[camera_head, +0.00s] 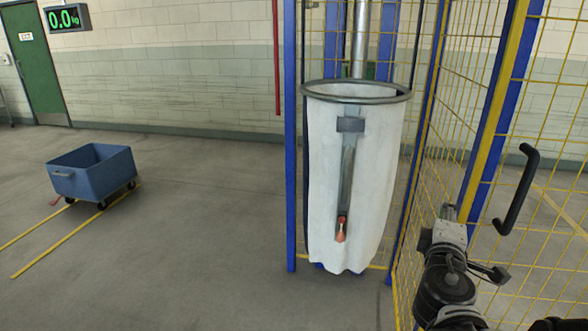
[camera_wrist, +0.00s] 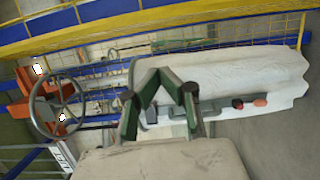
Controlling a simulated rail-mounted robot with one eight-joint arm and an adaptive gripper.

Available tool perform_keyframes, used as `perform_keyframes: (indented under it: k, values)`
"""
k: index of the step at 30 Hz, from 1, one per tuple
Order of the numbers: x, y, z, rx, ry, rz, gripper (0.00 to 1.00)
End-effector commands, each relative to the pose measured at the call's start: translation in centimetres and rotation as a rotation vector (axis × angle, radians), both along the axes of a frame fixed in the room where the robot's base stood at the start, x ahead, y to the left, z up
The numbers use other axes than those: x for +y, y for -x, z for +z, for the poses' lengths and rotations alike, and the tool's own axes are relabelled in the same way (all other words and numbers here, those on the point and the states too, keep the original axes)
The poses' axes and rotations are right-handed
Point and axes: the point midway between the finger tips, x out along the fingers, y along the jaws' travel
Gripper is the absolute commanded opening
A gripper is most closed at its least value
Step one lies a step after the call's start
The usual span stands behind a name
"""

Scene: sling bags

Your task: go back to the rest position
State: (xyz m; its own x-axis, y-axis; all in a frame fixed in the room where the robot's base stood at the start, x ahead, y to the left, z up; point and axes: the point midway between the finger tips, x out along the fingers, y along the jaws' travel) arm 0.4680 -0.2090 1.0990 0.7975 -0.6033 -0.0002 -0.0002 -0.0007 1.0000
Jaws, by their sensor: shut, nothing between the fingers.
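My gripper (camera_wrist: 163,84) shows in the wrist view with its two green-padded fingers drawn together, empty. In the head view my arm rises from the lower right corner, and its grey end (camera_head: 449,232) is to the right of the bag, by the yellow mesh. The tall white bag (camera_head: 375,190) hangs upright from a round grey rim (camera_head: 357,98), with a grey strap (camera_head: 348,170) and a reddish end piece (camera_head: 341,230) down its front. In the wrist view the bag (camera_wrist: 250,75) appears sideways behind the fingers, apart from them.
Yellow mesh panels on blue posts (camera_head: 290,140) stand around the bag. A black handle (camera_head: 516,190) is at the right. A blue cart (camera_head: 92,172) stands on the open floor at left. The wrist view shows an orange part with a grey handwheel (camera_wrist: 57,82) at left.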

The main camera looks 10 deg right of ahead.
Motion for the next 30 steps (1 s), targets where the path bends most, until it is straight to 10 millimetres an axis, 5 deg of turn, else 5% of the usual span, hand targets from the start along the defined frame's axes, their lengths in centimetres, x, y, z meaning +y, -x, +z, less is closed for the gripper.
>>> perform_keyframes:
  k: [5, 14, 24, 30]
  values:
    - [0.4, 0.5, -0.2, -0.021, -0.087, -0.015, 0.00]
    - [3.1, 2.0, -2.7, -0.059, -0.585, -0.106, 0.00]
    - [12.4, 5.9, -6.6, 0.069, -1.197, -0.200, 0.00]
    - [18.4, 8.7, -7.1, 0.184, -1.456, -0.228, 0.00]
